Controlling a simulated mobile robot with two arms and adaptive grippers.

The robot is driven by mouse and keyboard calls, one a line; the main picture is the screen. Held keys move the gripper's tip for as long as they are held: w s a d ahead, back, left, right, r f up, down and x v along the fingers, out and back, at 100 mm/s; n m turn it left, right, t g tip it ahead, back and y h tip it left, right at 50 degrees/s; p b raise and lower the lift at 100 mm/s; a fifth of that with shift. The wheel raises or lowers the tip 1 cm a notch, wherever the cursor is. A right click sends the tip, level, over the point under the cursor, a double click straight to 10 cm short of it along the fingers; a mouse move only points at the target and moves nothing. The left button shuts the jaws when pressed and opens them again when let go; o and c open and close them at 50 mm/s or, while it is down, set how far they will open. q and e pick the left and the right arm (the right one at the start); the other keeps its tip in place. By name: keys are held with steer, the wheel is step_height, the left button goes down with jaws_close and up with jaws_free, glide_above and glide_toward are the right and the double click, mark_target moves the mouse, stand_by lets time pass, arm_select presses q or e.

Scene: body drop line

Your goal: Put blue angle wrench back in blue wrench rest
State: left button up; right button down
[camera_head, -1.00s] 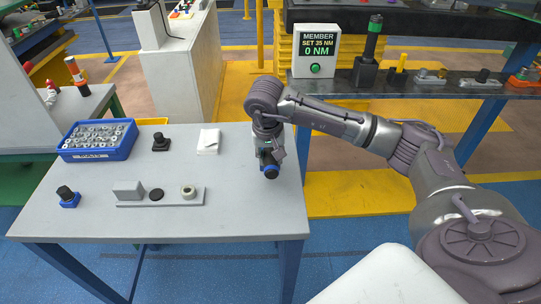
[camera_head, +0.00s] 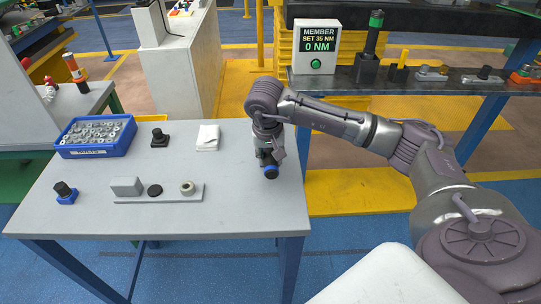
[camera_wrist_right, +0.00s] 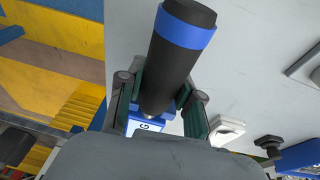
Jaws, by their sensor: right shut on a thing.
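The blue angle wrench (camera_wrist_right: 180,40) is a black cylinder with a blue band. In the right wrist view it stands between the two fingers of my right gripper (camera_wrist_right: 160,100), which is shut on it. In the head view my right gripper (camera_head: 268,155) is over the table's right part, and the wrench's blue-banded end (camera_head: 271,172) shows below it. My left gripper is out of view.
A torque display (camera_head: 317,47) stands on the shelf behind.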

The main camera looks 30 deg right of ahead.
steer(key=shift+f+b, duration=0.35)
steer(key=shift+f, duration=0.1)
steer(key=c, duration=0.7)
jaws_free()
steer(key=shift+r, duration=0.1)
steer(key=shift+p+v, duration=2.1)
steer(key=shift+v, duration=1.3)
steer(key=shift+s, duration=0.1)
